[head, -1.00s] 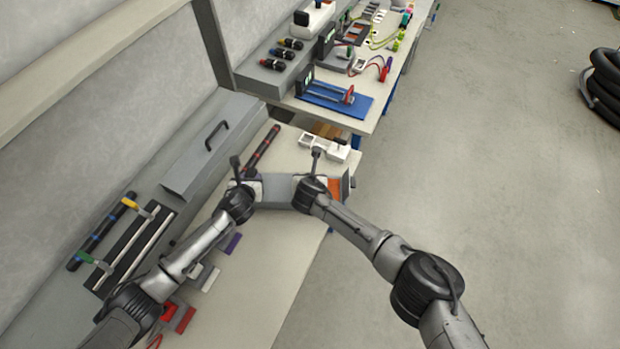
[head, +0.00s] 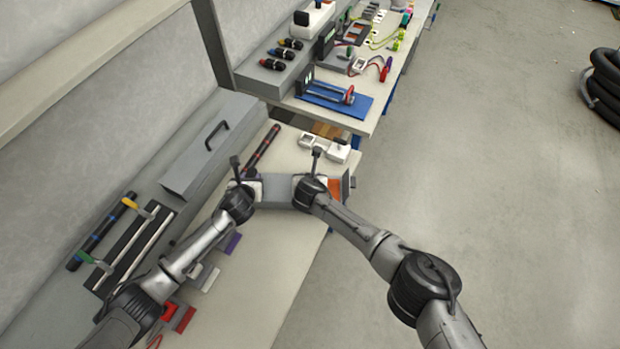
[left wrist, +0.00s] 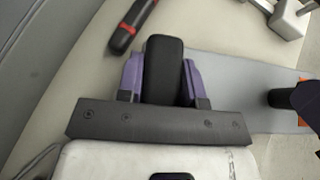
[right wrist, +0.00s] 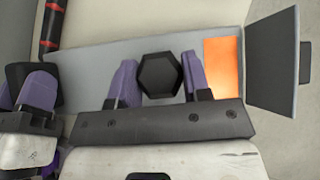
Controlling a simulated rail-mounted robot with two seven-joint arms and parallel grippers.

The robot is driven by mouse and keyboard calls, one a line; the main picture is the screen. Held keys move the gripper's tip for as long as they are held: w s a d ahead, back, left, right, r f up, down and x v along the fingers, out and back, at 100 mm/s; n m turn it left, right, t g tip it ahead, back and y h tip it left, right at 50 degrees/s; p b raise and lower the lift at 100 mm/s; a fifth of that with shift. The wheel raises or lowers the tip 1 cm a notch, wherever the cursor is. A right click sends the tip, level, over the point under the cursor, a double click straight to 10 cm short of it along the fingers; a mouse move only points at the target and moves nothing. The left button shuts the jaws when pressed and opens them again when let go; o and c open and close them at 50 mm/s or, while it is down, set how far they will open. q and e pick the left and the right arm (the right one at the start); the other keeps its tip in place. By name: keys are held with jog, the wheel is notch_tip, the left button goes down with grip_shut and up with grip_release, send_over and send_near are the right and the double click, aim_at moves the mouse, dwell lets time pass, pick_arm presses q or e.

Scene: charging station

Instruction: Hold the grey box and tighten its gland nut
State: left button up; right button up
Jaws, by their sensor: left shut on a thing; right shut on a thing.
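The grey box (head: 279,190) lies on the near workbench between my two grippers. It also shows in the right wrist view (right wrist: 85,75), with an orange patch at its right. My left gripper (left wrist: 161,88) is shut on a black rounded part (left wrist: 164,60) at the box's left end. How this part joins the box is hidden. My right gripper (right wrist: 158,88) is shut on the black six-sided gland nut (right wrist: 159,74), seen end-on between the purple fingers. In the head view, my wrists hide both grips.
A dark plate (right wrist: 277,61) stands at the box's right end. A black-and-red rod (head: 262,149) and white blocks (head: 338,153) lie behind the box. A grey case with a handle (head: 208,148) is at the left. Bare benchtop (head: 265,270) lies in front.

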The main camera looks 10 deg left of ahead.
jog(key=m+h, duration=0.2)
jog(key=m, duration=0.1)
jog(key=shift+a+m+h, duration=0.2)
jog(key=shift+m+h, duration=0.1)
jog(key=shift+h, duration=0.1)
jog(key=shift+c, duration=0.2)
jog(key=shift+d+m+h, duration=0.1)
jog(key=shift+m+h, duration=0.3)
jog(key=shift+m, duration=0.2)
jog(key=o, duration=0.9)
jog(key=shift+o, duration=0.2)
jog(key=shift+s, duration=0.1)
jog(key=v, duration=1.2)
